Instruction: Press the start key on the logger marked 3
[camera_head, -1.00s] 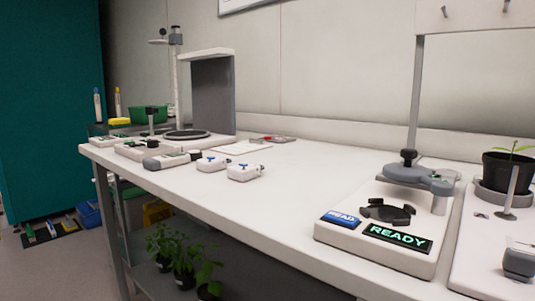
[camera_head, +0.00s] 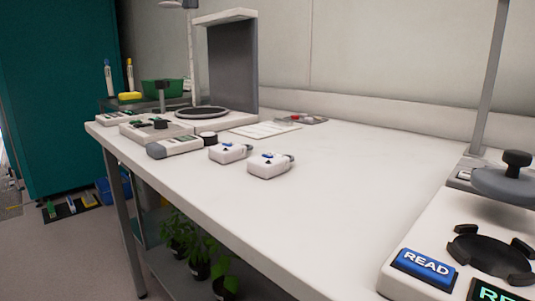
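Two small white boxes with blue keys on top stand side by side near the middle of the white bench; they may be loggers. One is the left box (camera_head: 229,153), the other the right box (camera_head: 269,165). I cannot read any number on either. A grey and white handheld device (camera_head: 174,146) lies to their left, with a dark round knob (camera_head: 208,138) beside it. Neither of my grippers shows in the head view.
A white instrument (camera_head: 408,275) with a blue READ key (camera_head: 425,267) stands at the right front of the bench. A stand with a dark round plate (camera_head: 202,112) and grey panel is at the back left. The bench middle (camera_head: 345,180) is clear. Potted plants (camera_head: 200,262) sit below.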

